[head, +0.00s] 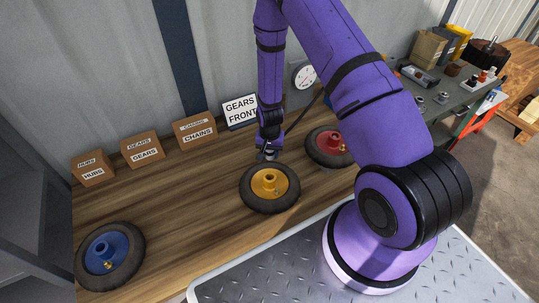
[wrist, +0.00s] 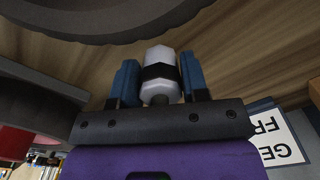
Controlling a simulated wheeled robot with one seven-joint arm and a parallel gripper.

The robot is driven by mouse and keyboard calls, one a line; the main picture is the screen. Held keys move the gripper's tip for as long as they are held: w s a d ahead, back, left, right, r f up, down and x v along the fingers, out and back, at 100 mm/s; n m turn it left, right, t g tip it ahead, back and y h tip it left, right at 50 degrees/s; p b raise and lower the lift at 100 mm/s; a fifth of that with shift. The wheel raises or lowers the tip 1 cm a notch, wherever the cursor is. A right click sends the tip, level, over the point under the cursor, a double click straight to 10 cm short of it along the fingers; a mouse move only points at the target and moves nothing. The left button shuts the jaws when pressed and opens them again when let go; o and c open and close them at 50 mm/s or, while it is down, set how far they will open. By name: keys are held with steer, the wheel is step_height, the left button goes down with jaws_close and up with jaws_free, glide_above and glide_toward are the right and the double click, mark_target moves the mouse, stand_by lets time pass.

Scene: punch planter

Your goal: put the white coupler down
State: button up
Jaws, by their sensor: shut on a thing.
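The white coupler (wrist: 161,57) shows in the wrist view as a small white cylinder with a black band around its middle. My gripper (wrist: 158,80) is shut on it, with one blue finger on each side. In the head view my gripper (head: 267,153) points down just behind the wheel with the yellow hub (head: 270,183). The coupler is too small and too covered there to make out clearly. The wooden bench (head: 190,210) lies below, but I cannot tell whether the coupler touches it.
A red-hubbed wheel (head: 330,146) lies right of my gripper, a blue-hubbed wheel (head: 110,256) at far left. Boxes marked hubs (head: 93,168), gears (head: 143,150) and chains (head: 195,131) and a "GEARS FRONT" sign (head: 240,111) line the back. Bench between blue and yellow wheels is clear.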

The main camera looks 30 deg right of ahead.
steer(key=shift+f, duration=0.8)
steer(key=shift+f, duration=0.15)
steer(key=o, duration=1.2)
